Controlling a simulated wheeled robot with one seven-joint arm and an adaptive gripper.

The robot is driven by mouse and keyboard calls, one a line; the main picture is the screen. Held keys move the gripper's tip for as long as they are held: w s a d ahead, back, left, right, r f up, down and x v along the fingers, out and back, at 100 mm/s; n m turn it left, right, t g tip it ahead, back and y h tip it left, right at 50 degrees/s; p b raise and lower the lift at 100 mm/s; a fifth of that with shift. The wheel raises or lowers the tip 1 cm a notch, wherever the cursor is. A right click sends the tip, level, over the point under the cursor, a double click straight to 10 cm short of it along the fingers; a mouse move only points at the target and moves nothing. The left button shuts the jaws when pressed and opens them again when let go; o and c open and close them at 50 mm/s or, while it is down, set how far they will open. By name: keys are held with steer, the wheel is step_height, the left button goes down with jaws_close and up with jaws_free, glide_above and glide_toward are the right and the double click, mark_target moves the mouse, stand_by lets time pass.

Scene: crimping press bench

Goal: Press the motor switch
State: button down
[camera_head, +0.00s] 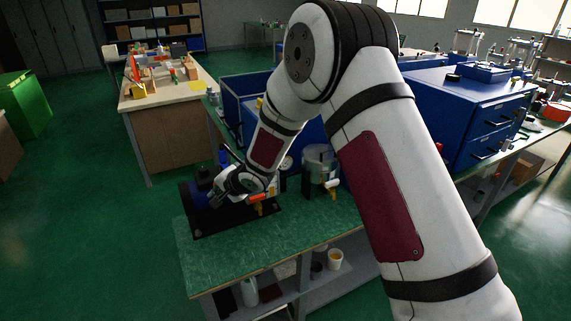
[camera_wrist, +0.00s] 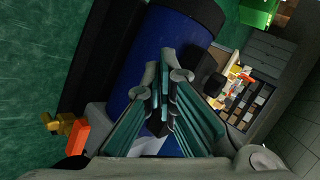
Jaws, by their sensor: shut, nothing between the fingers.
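The motor (camera_wrist: 165,45) is a blue cylinder with a black end, and it fills the middle of the wrist view. In the head view the blue motor (camera_head: 197,194) lies on a black base plate (camera_head: 240,219) at the near left of the green bench. A small black box (camera_wrist: 215,84) sits at the motor's side in the wrist view; I cannot tell whether it is the switch. My gripper (camera_wrist: 164,76) is shut and empty, its fingertips in front of the blue body. In the head view my gripper (camera_head: 216,198) is beside the motor; contact cannot be told.
A valve with an orange handle (camera_wrist: 77,138) and brass fitting (camera_wrist: 62,125) is close to my gripper. A metal cylinder (camera_head: 319,165) stands to the right on the bench. Blue drawers (camera_head: 450,110) stand further back. The bench's front (camera_head: 225,262) is clear.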

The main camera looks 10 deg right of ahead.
steer(key=s+d+p, duration=0.1)
steer(key=s+p, duration=0.2)
steer(key=s, duration=0.2)
steer(key=shift+s+d+p, duration=0.3)
steer(key=shift+s+d, duration=0.05)
steer(key=shift+s, duration=0.05)
steer(key=s+d+r+n+h, duration=0.2)
steer(key=s+d+r+h, duration=0.15)
steer(key=d+r, duration=0.65)
steer(key=s+d+r+n+h, duration=0.15)
steer(key=s+d+r, duration=0.45)
steer(key=r, duration=0.6)
steer(key=s+d+r+n+g, duration=0.1)
steer(key=s+d+r+n, duration=0.1)
steer(key=s, duration=1.2)
steer(key=s+d+r+n+g+h, duration=0.1)
steer(key=s+d+r, duration=0.4)
steer(key=s, duration=0.9)
steer(key=shift+d+n, duration=0.65)
